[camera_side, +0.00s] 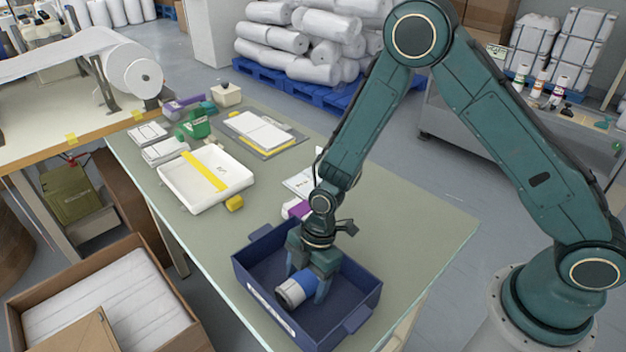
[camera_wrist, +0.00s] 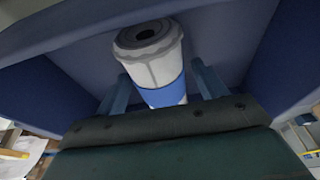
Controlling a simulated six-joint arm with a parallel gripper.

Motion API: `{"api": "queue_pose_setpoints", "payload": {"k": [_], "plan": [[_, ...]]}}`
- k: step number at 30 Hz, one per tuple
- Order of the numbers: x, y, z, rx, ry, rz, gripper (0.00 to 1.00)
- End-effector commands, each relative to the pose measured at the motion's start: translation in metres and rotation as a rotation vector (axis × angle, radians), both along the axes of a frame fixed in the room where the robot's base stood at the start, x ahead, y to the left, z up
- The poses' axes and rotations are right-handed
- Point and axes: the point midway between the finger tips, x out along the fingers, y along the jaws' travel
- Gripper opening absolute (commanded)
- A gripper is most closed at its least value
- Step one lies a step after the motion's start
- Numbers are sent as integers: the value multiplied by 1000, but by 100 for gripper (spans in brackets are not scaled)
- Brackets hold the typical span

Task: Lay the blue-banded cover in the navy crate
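The blue-banded cover (camera_side: 291,292), a white cylinder with a blue band and a dark hole in its end, lies inside the navy crate (camera_side: 362,291) on the front part of the table. In the wrist view the cover (camera_wrist: 160,70) sits between the two fingers, with narrow gaps beside its band. My gripper (camera_side: 306,283) reaches down into the crate, its fingers on either side of the cover. In the wrist view my gripper (camera_wrist: 161,78) looks open around it. The cover's underside and its contact with the crate floor are hidden.
A purple item (camera_side: 297,208) is close behind the gripper. The table's right side is clear. A cardboard box (camera_side: 165,307) stands below the left edge.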

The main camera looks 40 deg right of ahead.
Motion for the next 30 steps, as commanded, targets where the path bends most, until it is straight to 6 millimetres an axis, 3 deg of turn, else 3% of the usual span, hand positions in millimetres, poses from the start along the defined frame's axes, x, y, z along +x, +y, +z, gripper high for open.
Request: {"api": "queue_pose_setpoints", "payload": {"k": [14,30], "plan": [[1,-3,15,1,-2,-1,70],[1,-22,81,2,-4,-1,70]]}}
